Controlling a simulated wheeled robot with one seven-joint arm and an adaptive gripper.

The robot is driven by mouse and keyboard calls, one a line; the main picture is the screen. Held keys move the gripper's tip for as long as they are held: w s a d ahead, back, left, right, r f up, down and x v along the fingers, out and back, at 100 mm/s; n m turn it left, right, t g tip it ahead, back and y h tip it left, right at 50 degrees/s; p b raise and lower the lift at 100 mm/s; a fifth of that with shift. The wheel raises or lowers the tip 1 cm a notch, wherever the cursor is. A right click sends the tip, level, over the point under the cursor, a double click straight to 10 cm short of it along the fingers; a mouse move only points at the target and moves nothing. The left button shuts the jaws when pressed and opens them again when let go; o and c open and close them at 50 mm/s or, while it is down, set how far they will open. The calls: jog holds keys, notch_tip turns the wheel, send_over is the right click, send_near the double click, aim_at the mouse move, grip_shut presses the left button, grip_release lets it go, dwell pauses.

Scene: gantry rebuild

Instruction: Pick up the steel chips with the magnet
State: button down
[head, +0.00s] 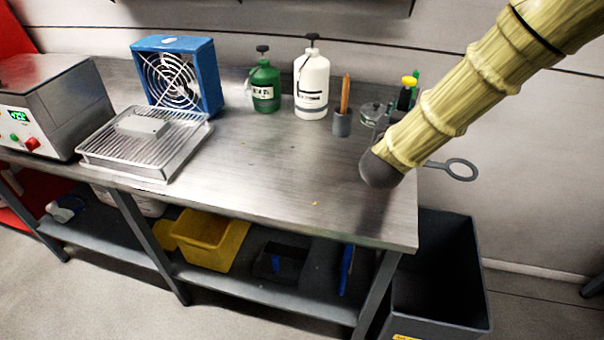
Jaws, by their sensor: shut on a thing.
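My arm, in a yellowish ribbed sleeve, reaches in from the upper right. The dark end of my gripper (380,168) is over the right end of the steel bench. My gripper is shut on a grey ring-ended tool (461,169), whose ring sticks out to the right behind my arm. This may be the magnet, but its other end and the fingers are mostly hidden. No pile of steel chips can be made out. A tiny orange speck (316,204) lies on the bench left of my gripper.
A glass dish (372,112), a grey brush cup (342,123), white bottle (312,88) and green bottle (264,86) stand at the back. A blue fan (180,75) and wire rack (110,150) are left. The bench's front middle is clear. A dark bin (452,230) stands right.

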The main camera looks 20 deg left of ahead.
jog(key=shift+s+a+r+p, duration=0.15)
jog(key=shift+s+a+r, duration=0.1)
jog(key=shift+s+a, duration=0.4)
jog(key=shift+s+a+r+p, duration=0.2)
jog(key=shift+s+a, duration=0.1)
jog(key=shift+a, duration=0.6)
jog(key=shift+f, duration=0.3)
jog(key=shift+f+b, duration=0.35)
jog(key=shift+b, duration=0.1)
jog(key=shift+d+f, duration=0.1)
jog(key=shift+f, duration=0.1)
jog(key=shift+r, duration=0.2)
jog(key=shift+r+p, duration=0.5)
jog(key=shift+r, duration=0.15)
